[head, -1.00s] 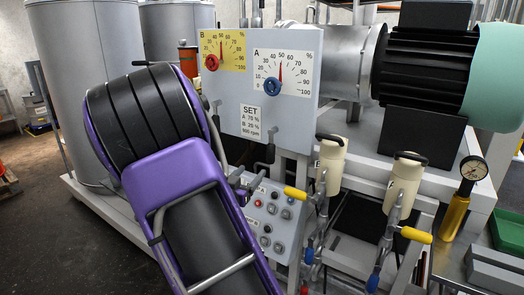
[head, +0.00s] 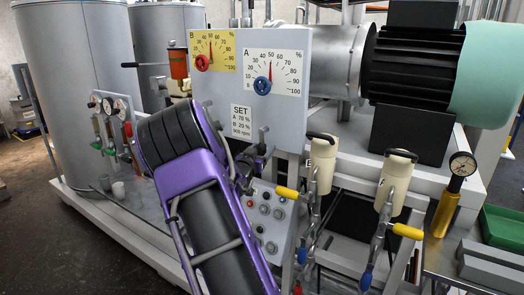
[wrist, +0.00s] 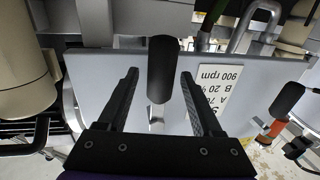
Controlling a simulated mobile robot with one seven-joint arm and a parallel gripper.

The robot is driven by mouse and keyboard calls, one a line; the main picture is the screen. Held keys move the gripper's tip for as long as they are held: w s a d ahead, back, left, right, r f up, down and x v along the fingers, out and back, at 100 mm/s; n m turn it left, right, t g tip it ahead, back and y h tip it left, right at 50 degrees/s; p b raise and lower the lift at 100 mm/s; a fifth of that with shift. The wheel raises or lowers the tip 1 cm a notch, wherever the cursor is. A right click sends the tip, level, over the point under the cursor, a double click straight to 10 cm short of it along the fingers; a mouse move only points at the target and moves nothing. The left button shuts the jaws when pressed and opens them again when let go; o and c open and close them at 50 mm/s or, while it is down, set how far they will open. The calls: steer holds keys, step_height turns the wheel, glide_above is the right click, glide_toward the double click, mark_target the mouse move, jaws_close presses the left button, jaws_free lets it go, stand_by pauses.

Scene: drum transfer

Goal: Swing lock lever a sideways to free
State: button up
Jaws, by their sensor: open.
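Lock lever a (head: 263,134) has a black cylindrical grip and sits at the lower edge of the grey gauge panel, below dial A (head: 264,84). In the wrist view its grip (wrist: 163,68) lies between my open fingers, with a gap on each side. My gripper (head: 250,157) is just below and beside the lever in the head view; its fingertips (wrist: 160,74) are open around the grip in the wrist view. A second black-gripped lever (wrist: 287,98) shows at the right of the wrist view. My wrist partly hides the parts below the panel.
The SET label (head: 241,120) is on the panel left of the lever. A button box (head: 270,215) is below. Tall grey tanks (head: 75,90) stand at left.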

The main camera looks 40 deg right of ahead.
steer(key=shift+d, duration=0.1)
jaws_close()
stand_by(0.3)
stand_by(1.1)
